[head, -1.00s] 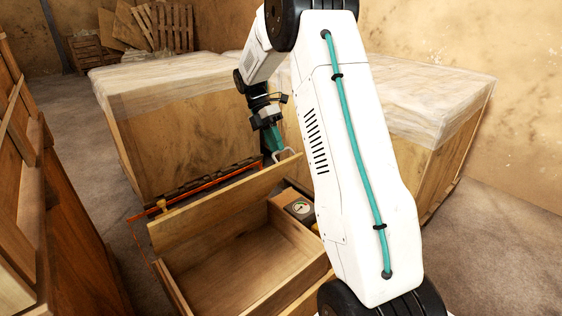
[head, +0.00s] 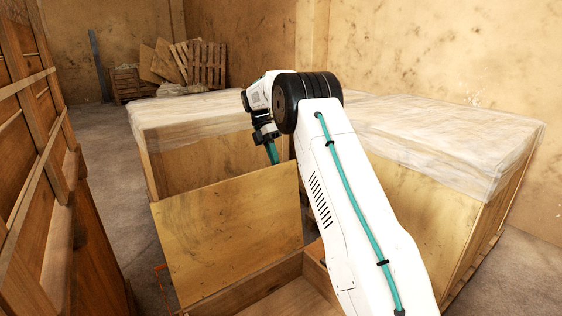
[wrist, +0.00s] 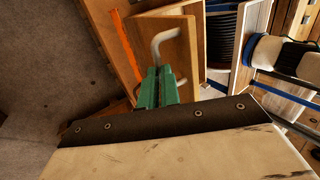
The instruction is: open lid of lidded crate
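The lidded crate (head: 290,299) stands low in front of me, its inside partly in view. Its wooden lid (head: 225,232) stands raised, close to upright, with its broad inner face toward the head camera. My gripper (head: 272,154) reaches down just behind the lid's top edge; its tips are hidden there. In the wrist view, the green fingers (wrist: 158,90) are close together at a bent grey metal handle (wrist: 168,42). They appear shut on it. A pale panel with a dark bolted strip covers the lower part of that view.
Large wrapped crates stand behind the lid (head: 195,118) and to the right (head: 450,140). A tall wooden stack (head: 60,180) borders the left. Pallets and boards (head: 165,68) lean at the far wall. Bare floor (head: 105,150) shows between the stack and the left wrapped crate.

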